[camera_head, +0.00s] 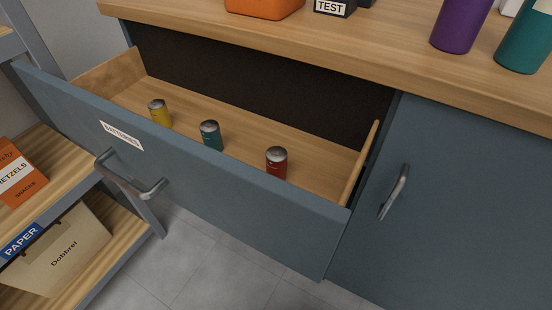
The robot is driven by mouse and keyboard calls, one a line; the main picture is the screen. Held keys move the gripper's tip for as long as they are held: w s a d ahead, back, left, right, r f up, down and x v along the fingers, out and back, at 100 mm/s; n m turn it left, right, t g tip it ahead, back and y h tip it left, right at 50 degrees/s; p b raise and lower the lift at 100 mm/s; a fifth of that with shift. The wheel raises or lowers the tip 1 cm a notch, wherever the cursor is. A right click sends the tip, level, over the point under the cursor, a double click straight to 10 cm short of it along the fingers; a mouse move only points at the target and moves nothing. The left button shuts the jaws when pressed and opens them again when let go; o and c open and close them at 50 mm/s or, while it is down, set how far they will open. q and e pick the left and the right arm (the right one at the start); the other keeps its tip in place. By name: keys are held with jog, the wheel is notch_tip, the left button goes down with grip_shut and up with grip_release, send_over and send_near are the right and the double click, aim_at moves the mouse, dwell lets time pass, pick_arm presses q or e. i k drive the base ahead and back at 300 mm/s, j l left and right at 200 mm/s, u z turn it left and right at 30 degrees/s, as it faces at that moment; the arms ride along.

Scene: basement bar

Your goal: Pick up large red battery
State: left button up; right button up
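A red battery (276,162) with a silver top stands upright in an open drawer (230,199), towards the drawer's right side. The drawer's front wall hides its lower part. A teal battery (211,137) stands to its left, and a yellow battery (160,114) stands further left. All look similar in size. The drawer front carries a white label and a metal handle (131,181). Neither of my grippers is in view.
A wooden countertop (330,50) overhangs the drawer, holding an orange object (263,7), a "TEST" box (333,8), a purple cylinder (459,25) and a teal cylinder (524,42). A closed cabinet door (450,200) is at right. A shelf (45,195) with boxes stands left.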

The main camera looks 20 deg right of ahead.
aim_at(276, 157)
jog(key=k+l+u, duration=0.2)
jog(key=k+u, duration=0.55)
jog(key=k, duration=0.2)
